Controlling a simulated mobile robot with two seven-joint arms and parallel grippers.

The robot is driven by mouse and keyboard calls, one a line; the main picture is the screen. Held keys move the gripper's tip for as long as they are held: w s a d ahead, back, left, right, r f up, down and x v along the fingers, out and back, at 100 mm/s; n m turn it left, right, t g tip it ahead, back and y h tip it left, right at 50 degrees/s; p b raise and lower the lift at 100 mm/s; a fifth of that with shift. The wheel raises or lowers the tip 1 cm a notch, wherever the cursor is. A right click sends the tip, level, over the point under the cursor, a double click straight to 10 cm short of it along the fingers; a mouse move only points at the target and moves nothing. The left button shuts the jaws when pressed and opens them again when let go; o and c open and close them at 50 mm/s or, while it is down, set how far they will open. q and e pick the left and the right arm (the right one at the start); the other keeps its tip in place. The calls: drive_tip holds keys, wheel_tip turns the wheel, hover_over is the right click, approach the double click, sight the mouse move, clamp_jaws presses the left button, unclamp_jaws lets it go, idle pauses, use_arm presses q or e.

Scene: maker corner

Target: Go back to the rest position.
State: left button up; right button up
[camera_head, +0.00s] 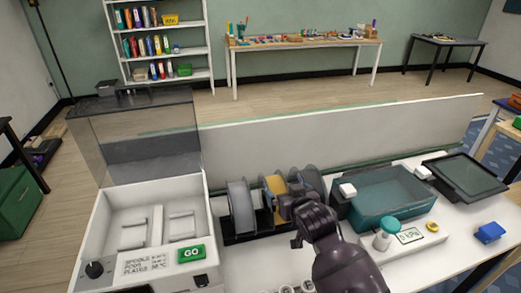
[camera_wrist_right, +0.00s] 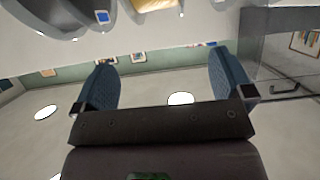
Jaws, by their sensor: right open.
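My right arm comes in from the bottom of the head view, and its dark gripper (camera_head: 287,208) is over the counter, just in front of the spool rack (camera_head: 243,236). In the right wrist view its two blue-padded fingers (camera_wrist_right: 163,80) are wide apart with nothing between them. That view is upside down, with ceiling lights low and parts of the spools at the top edge. The exact fingertips are hard to make out in the head view. My left gripper does not show.
A white machine with a green GO button (camera_head: 191,252) and raised clear lid (camera_head: 135,140) stands left. A low panel (camera_head: 330,138) backs the counter.

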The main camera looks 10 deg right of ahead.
drive_tip(key=shift+n+g+h, duration=0.3)
drive_tip(key=shift+g, duration=0.6)
drive_tip(key=s+d+f, duration=0.2)
drive_tip(key=s+f, duration=0.3)
drive_tip(key=s, duration=0.3)
drive_tip(key=s+d+f, duration=0.2)
drive_tip(key=s+f, duration=0.3)
drive_tip(key=s, duration=0.4)
drive_tip(key=s+d+f, duration=0.3)
drive_tip(key=s+f, duration=0.3)
drive_tip(key=s, duration=0.2)
drive_tip(key=shift+s+d, duration=0.1)
drive_tip(key=shift+s, duration=0.2)
drive_tip(key=shift+r, duration=0.1)
drive_tip(key=shift+c, duration=0.3)
